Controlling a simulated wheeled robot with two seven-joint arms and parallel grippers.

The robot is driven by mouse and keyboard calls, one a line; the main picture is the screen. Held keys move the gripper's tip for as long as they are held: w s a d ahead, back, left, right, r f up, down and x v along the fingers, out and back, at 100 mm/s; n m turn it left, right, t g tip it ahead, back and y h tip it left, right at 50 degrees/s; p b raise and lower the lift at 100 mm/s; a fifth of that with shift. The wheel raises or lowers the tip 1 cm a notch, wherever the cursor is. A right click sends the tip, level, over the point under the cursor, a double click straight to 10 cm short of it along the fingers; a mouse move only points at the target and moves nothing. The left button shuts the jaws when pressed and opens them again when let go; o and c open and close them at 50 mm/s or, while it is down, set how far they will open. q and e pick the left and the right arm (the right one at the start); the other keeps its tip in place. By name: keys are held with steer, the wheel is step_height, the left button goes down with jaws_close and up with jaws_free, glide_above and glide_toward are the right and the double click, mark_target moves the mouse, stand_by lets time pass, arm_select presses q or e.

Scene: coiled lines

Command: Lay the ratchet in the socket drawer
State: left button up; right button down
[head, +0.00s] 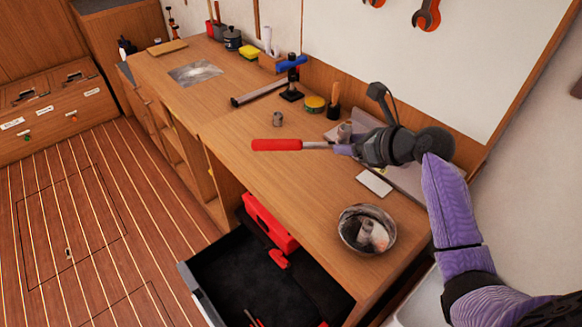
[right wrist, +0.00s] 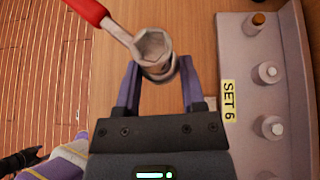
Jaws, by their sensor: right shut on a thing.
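The ratchet (head: 278,145) has a red handle and a metal shaft. My right gripper (head: 342,149) is shut on its head end and holds it above the workbench, with the handle pointing left. In the right wrist view, the round metal head (right wrist: 153,50) sits between the purple fingers of my right gripper (right wrist: 160,76), and the red handle runs off to the upper left. The socket drawer (head: 215,277) stands open at the bottom, below the bench front, with a dark lining and red items inside. My left gripper does not show clearly in either view.
A bowl (head: 367,229) with metal pieces stands near the bench's front right. A small socket (head: 278,119) stands behind the ratchet. A pale rail labelled SET 6 (right wrist: 240,60) holds several pegs. A blue-topped clamp (head: 291,75) stands farther back.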

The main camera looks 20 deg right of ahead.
steer(key=shift+m+h, duration=0.3)
steer(key=shift+m, duration=0.2)
steer(key=f+b, duration=0.2)
steer(key=f, duration=0.1)
steer(key=d+f+b, duration=0.1)
steer(key=f, duration=0.3)
steer(key=f+b, duration=0.2)
steer(key=f, duration=0.1)
steer(key=shift+w+d+f+b, duration=0.25)
steer(key=shift+d+f+b, duration=0.05)
steer(key=shift+d+f, duration=0.1)
steer(key=shift+r, duration=0.2)
steer(key=shift+c, duration=0.9)
jaws_free()
steer(key=shift+f, duration=0.1)
steer(key=p+v, duration=0.5)
steer(key=v, duration=0.6)
steer(key=shift+s+r, duration=0.25)
steer(key=shift+s+d+r, duration=0.1)
steer(key=shift+s, duration=0.1)
steer(key=shift+c, duration=0.6)
